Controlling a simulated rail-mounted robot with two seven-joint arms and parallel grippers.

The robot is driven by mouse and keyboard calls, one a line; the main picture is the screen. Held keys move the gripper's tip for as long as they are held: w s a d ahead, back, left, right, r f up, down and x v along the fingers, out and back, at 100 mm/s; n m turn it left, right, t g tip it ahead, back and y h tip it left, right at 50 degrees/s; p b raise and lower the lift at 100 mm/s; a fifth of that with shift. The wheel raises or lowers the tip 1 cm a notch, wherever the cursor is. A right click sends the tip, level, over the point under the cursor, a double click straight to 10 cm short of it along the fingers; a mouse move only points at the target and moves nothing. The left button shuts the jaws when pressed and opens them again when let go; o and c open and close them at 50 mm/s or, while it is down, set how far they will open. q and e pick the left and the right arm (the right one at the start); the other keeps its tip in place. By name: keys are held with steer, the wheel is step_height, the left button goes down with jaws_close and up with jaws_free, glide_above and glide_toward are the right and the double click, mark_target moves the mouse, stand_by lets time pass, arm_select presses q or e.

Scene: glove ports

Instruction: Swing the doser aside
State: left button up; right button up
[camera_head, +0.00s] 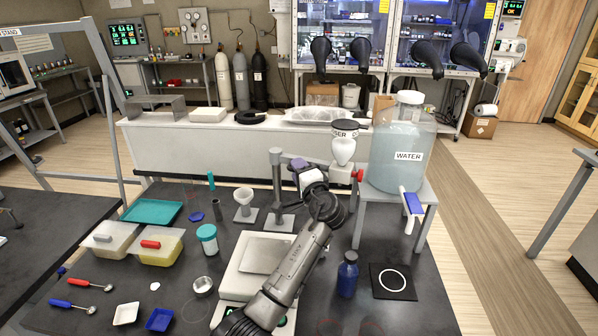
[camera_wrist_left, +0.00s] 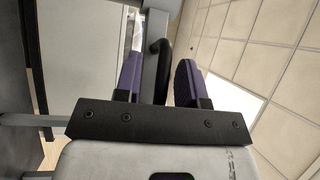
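The doser (camera_head: 343,150) is a white funnel-shaped hopper with a dark, lettered lid, in the middle of the head view. It stands beside a grey post (camera_head: 277,185) with a horizontal arm, which my gripper partly hides. A red knob (camera_head: 359,176) shows at its lower right. My left gripper (camera_head: 300,165) is just left of the doser, near the horizontal arm. In the left wrist view its purple fingers (camera_wrist_left: 158,82) are spread apart, with a black curved bar (camera_wrist_left: 160,68) showing between or beyond them. I cannot tell whether they touch it. My right gripper is out of view.
A large water jug (camera_head: 405,150) on a grey stand is close to the doser's right. Below are a balance (camera_head: 250,262), a funnel on a stand (camera_head: 244,203), a blue bottle (camera_head: 348,275) and a teal-lidded jar (camera_head: 207,238).

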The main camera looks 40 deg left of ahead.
arm_select(q)
steer(key=shift+s, duration=0.1)
steer(key=shift+s+d, duration=0.1)
steer(key=shift+d, duration=0.2)
steer(key=v, duration=1.3)
steer(key=shift+s, duration=0.1)
